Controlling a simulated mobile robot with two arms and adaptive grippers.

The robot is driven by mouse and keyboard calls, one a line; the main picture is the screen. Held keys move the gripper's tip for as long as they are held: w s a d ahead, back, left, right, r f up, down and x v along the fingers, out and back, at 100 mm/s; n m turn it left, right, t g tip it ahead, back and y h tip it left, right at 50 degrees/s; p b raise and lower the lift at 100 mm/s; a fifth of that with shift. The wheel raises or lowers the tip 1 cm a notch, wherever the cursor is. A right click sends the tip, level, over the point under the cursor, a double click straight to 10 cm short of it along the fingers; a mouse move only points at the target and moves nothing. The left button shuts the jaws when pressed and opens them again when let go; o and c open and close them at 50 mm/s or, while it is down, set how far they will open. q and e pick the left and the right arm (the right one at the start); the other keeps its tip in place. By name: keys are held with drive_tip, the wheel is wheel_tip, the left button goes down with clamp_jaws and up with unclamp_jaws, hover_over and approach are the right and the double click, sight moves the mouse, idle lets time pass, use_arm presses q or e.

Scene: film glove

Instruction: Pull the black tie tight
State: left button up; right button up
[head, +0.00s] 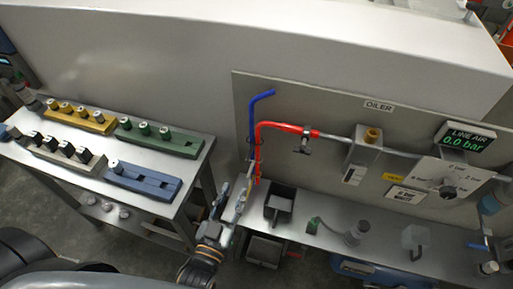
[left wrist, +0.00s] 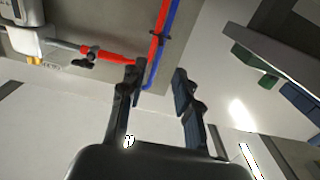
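A red hose (head: 280,126) runs from the pipe on the panel, bends and hangs down. A blue hose (head: 252,112) hangs close beside it. In the left wrist view a small dark band, which looks like the black tie (left wrist: 161,36), sits across the red hose (left wrist: 156,50) and blue hose (left wrist: 171,20). I cannot tell how tight it is. My left gripper (head: 240,192) is near the lower end of the hoses; in the wrist view its fingers (left wrist: 157,76) are spread with nothing clearly gripped. The tie lies beyond the fingertips. My right gripper is not in view.
A side table (head: 82,152) with yellow, green, grey and blue blocks stands at the left. A bench (head: 330,237) below the panel holds a black bin (head: 280,204) and several small items. A gauge display (head: 467,138) reads 0.0 bar.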

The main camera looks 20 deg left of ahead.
sight(249, 155)
use_arm(q)
drive_tip(key=w, duration=0.7)
drive_tip(key=w+p, duration=0.1)
drive_tip(key=w, duration=0.5)
drive_tip(key=shift+w+d, duration=0.2)
drive_tip(key=shift+w, duration=0.2)
clamp_jaws()
